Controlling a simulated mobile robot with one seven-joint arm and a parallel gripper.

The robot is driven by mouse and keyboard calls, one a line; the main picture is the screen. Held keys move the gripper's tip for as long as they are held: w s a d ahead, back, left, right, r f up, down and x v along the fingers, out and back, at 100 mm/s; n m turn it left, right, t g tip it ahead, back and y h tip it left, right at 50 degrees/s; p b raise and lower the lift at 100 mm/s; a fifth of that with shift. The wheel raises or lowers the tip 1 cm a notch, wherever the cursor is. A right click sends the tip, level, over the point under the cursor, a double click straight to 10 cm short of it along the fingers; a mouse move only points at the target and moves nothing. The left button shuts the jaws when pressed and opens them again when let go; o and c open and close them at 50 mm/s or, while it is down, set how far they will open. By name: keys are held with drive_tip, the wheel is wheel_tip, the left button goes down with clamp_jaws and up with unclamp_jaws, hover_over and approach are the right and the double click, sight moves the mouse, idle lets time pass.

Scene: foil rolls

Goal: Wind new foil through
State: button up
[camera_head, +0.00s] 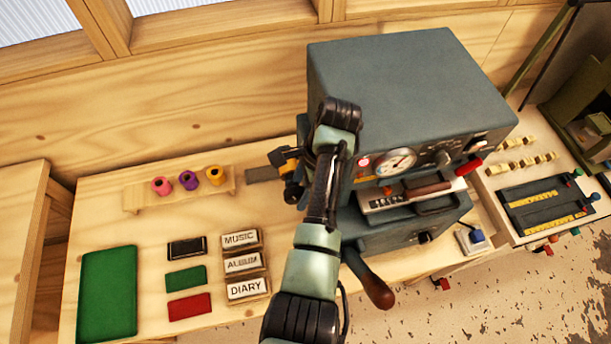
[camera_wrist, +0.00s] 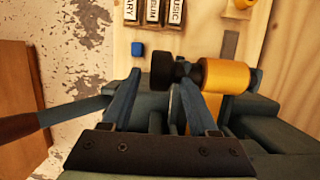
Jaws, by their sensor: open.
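In the wrist view, my gripper (camera_wrist: 157,80) is open, its two fingers apart. A black knob (camera_wrist: 163,70) on a dark spindle shows between and beyond the fingertips; I cannot tell if they touch it. A gold foil roll (camera_wrist: 226,76) sits on that spindle, just right of the fingers, with a gold strip running down from it. In the head view, the gold roll (camera_head: 293,190) is partly hidden by my arm, at the left side of the grey machine (camera_head: 410,90). Pink (camera_head: 161,186), purple (camera_head: 188,180) and orange (camera_head: 215,175) rolls stand on a wooden rack (camera_head: 135,205).
Blocks labelled MUSIC, ALBUM and DIARY (camera_head: 247,287), small coloured books (camera_head: 188,306) and a green board (camera_head: 107,293) lie on the bench. A wooden-handled lever (camera_head: 375,290) sticks out at the machine's front. A type tray (camera_head: 550,205) sits at right.

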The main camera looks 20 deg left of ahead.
drive_tip(key=p+v, duration=0.2)
drive_tip(key=v, duration=1)
drive_tip(key=shift+r, duration=0.2)
drive_tip(key=shift+d, duration=0.1)
